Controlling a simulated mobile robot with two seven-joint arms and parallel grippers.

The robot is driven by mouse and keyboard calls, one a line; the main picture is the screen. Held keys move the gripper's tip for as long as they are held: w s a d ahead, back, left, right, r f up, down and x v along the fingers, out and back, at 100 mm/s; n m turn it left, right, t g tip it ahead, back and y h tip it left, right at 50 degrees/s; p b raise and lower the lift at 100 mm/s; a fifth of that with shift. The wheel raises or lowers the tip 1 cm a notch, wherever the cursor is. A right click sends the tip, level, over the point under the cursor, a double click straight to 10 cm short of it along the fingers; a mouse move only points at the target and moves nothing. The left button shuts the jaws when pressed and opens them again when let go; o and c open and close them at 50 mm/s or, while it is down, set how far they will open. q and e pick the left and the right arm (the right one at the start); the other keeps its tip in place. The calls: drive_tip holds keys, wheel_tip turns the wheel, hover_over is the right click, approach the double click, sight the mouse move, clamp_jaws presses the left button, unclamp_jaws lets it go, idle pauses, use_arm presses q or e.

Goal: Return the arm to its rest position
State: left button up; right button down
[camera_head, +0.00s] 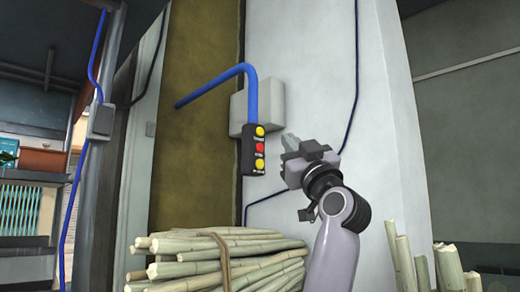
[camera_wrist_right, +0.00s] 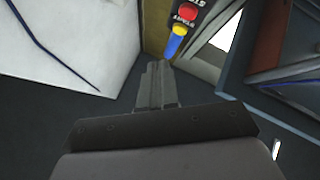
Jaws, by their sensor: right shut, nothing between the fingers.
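My right arm (camera_head: 340,235) rises from the bottom of the head view. Its gripper (camera_head: 290,140) is raised in front of the white wall, to the right of the button box, with the fingers together and nothing between them. In the right wrist view the shut fingers (camera_wrist_right: 155,85) point toward the box area, apart from it as far as I can tell. The black button box (camera_head: 254,149) hangs from a blue conduit and has two yellow buttons and a red one. It also shows in the wrist view (camera_wrist_right: 198,8), partly cut off. My left gripper is not in view.
A tied bundle of sugarcane (camera_head: 225,262) lies below the button box. Several upright cane stalks (camera_head: 448,267) stand at the lower right. A grey wall box (camera_head: 262,103) sits behind the blue conduit (camera_head: 250,85). A dark cable (camera_head: 356,60) runs down the white wall.

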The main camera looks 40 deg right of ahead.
drive_tip(key=w+a+f+n+g+y, duration=0.1)
drive_tip(key=w+a+f+g+y, duration=0.15)
drive_tip(key=w+f, duration=0.7)
drive_tip(key=w+a+f+n+g+y+p, duration=0.1)
drive_tip(key=a+f+g, duration=0.15)
drive_tip(key=f, duration=1.45)
drive_tip(key=w+a+f+g+y+p, duration=0.15)
drive_tip(key=a+f, duration=0.25)
drive_tip(key=f, duration=1.2)
drive_tip(key=s+a+f+g+y, duration=0.1)
drive_tip(key=s+a+f+g, duration=0.15)
drive_tip(key=f, duration=0.45)
drive_tip(key=s+a+f+g, duration=0.1)
drive_tip(key=s+f, duration=0.3)
drive_tip(key=f, duration=0.3)
drive_tip(key=s+a+f+g+y, duration=0.1)
drive_tip(key=s+a+f, duration=0.15)
drive_tip(key=f, duration=0.45)
drive_tip(key=s+a+f+g, duration=0.2)
drive_tip(key=s+a+f, duration=0.1)
drive_tip(key=s+f, duration=0.4)
drive_tip(key=s+a+f+g+y+p, duration=0.1)
drive_tip(key=s+a+f+g, duration=0.1)
drive_tip(key=s+f, duration=0.5)
drive_tip(key=s+a, duration=0.1)
drive_tip(key=s, duration=0.5)
drive_tip(key=shift+s+a+f+m+g, duration=0.15)
drive_tip(key=shift+s+f+m+g, duration=0.15)
drive_tip(key=shift+m, duration=0.1)
drive_tip(key=shift+w, duration=0.1)
